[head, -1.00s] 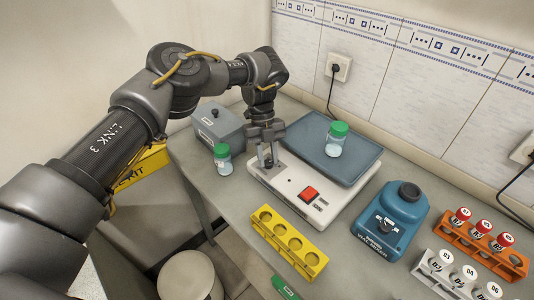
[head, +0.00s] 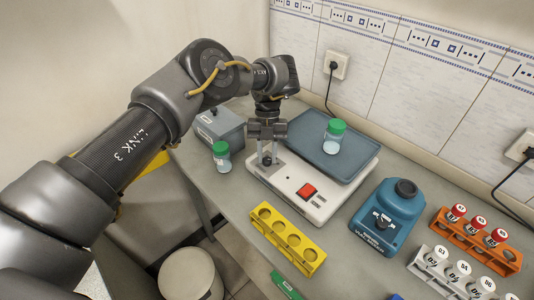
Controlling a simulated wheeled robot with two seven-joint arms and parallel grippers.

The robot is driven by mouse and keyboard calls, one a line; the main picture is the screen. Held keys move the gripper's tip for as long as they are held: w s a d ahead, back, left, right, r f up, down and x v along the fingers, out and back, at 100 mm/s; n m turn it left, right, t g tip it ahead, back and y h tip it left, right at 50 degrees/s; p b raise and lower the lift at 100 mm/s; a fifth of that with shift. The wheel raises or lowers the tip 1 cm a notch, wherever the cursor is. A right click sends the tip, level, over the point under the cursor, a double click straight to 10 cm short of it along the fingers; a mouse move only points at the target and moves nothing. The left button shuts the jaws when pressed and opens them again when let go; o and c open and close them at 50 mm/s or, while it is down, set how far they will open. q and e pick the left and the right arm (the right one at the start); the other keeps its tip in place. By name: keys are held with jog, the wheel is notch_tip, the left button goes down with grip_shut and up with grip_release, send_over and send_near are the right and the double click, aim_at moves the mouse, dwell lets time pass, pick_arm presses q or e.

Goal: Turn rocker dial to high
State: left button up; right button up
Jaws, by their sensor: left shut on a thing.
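The rocker (head: 287,188) is a white box with a grey-blue platform (head: 312,146) on top and a red switch (head: 306,191) on its front panel. Its dark dial (head: 267,160) sits at the left end of the panel. My left gripper (head: 267,162) comes down from above and is shut on the dial, its fingers on either side of it. The fingers partly hide the dial, and I cannot read its setting. My right gripper is not in view.
A green-capped jar (head: 334,136) stands on the platform, and another (head: 221,156) stands left of the rocker beside a grey box (head: 218,130). In front are a yellow rack (head: 287,238) and a blue mixer (head: 388,217). Tube racks (head: 476,240) stand at the right.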

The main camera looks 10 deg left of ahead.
pick_arm(q)
jog(key=o, duration=1)
jog(key=shift+r, duration=0.1)
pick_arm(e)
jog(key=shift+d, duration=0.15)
pick_arm(q)
jog(key=shift+r, duration=0.4)
jog(key=s+d+r+b, duration=0.1)
jog(key=s+r+b, duration=0.1)
jog(key=s+r, duration=0.2)
jog(key=s+d+r+b, duration=0.1)
jog(key=s+r+b, duration=0.1)
jog(key=s+r, duration=0.2)
jog(key=s+r+b, duration=0.2)
jog(key=s+r, duration=0.2)
jog(key=s, duration=0.1)
jog(key=shift+s+d, duration=0.4)
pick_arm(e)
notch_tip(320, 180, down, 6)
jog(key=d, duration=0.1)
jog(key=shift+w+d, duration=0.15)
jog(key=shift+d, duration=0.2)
